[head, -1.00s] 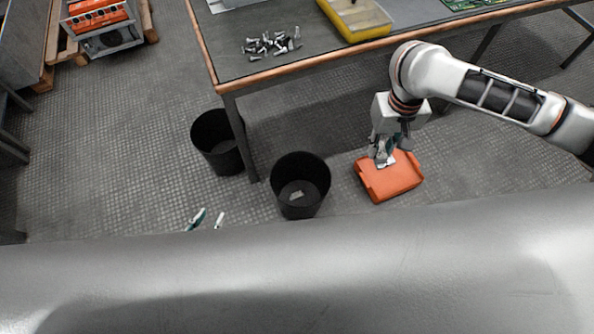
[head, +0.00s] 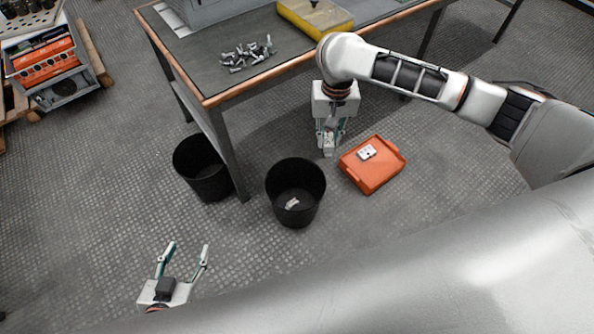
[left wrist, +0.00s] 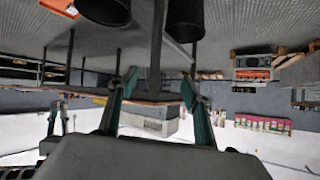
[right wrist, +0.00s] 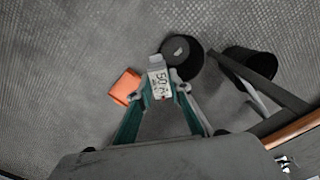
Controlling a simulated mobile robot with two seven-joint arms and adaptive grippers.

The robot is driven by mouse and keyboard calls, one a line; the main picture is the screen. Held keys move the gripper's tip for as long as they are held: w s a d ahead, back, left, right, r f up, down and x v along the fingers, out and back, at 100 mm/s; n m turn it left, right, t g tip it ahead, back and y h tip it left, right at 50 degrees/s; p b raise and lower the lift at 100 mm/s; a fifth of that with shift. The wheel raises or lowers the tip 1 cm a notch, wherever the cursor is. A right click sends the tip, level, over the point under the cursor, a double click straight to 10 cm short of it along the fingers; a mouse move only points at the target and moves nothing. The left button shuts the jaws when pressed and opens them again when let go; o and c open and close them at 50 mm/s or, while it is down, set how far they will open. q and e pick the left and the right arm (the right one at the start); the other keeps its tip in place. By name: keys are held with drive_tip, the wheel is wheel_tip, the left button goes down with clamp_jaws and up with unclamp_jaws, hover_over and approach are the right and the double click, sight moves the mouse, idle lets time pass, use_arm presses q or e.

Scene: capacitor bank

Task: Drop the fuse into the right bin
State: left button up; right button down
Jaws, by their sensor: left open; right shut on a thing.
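My right gripper (head: 328,146) is shut on a pale fuse (right wrist: 159,84) with dark printing on its face. The gripper and fuse hang above the floor between the right bin and the orange tray in the head view. The right bin (head: 296,214) is a round black open bin with a small pale piece inside. It also shows in the right wrist view (right wrist: 185,48), just beyond the fuse. The left bin (head: 203,187) is a similar black bin beside the table leg. My left gripper (head: 183,254) is open and empty, low at the left of the head view.
The orange tray (head: 374,183) lies on the floor right of the right bin, with another pale fuse (head: 367,152) on it. The table (head: 203,78) stands behind the bins, with bolts (head: 246,54) and a yellow box (head: 315,17) on top. The floor left of the bins is clear.

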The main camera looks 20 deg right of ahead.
drive_tip(key=w+a+f+m+b, duration=0.2)
drive_tip(key=w+f+m+b, duration=0.5)
drive_tip(key=w+f, duration=0.9)
wheel_tip(320, 180, down, 26)
drive_tip(key=s+a+m+b, duration=0.1)
drive_tip(key=m+b, duration=0.2)
drive_tip(key=b, duration=0.7)
drive_tip(key=shift+s+a+b, duration=0.15)
drive_tip(key=shift+s+b, duration=0.2)
drive_tip(key=c, duration=2)
unclamp_jaws()
drive_tip(key=shift+o, duration=1.1)
use_arm(q)
drive_tip(key=d+f+n+h, duration=0.2)
drive_tip(key=d+f, duration=0.1)
drive_tip(key=d, duration=0.3)
drive_tip(key=shift+w+d+f+t, duration=0.35)
drive_tip(key=shift+f+t, duration=0.05)
use_arm(e)
wheel_tip(320, 180, up, 12)
